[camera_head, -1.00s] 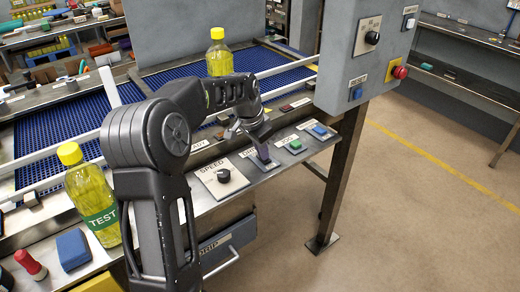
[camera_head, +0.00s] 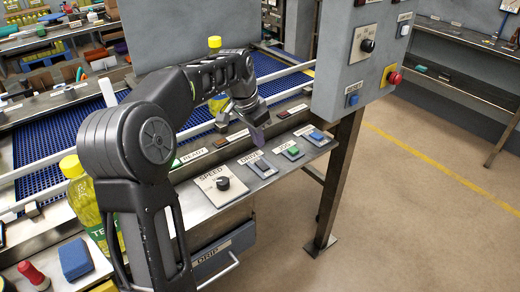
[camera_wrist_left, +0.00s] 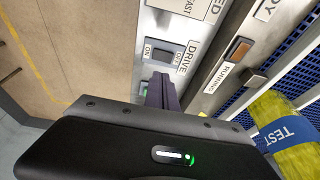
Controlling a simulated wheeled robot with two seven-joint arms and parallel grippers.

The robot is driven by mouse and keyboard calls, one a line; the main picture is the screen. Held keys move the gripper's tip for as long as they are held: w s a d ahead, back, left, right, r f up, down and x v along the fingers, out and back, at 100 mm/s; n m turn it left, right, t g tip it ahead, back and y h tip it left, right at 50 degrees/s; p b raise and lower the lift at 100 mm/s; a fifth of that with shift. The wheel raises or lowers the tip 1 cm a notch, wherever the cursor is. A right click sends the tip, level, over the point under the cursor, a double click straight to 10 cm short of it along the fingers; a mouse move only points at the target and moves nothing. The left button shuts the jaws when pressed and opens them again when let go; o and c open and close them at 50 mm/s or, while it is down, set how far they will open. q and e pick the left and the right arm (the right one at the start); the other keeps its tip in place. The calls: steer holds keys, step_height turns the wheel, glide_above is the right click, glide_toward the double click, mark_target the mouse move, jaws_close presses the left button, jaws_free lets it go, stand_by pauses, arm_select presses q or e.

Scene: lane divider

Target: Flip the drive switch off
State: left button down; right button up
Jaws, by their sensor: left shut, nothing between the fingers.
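I cannot tell for sure which way the rocker is tipped. My left gripper (camera_head: 257,141) is shut and empty, its purple-grey fingertips just above and behind the switch, apart from it in the head view. In the wrist view the fingertips (camera_wrist_left: 161,90) lie beside the switch plate. My right gripper is not in view.
The speed knob (camera_head: 223,184) is left of the switch; a green button (camera_head: 293,151) and a blue button (camera_head: 316,135) are right. A grey control box (camera_head: 350,75) with a red emergency button (camera_head: 394,78) hangs at right. A yellow TEST bottle (camera_head: 83,200) stands left, behind my arm.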

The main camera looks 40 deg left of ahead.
arm_select(q)
steer(key=v, duration=0.5)
steer(key=shift+r, duration=0.15)
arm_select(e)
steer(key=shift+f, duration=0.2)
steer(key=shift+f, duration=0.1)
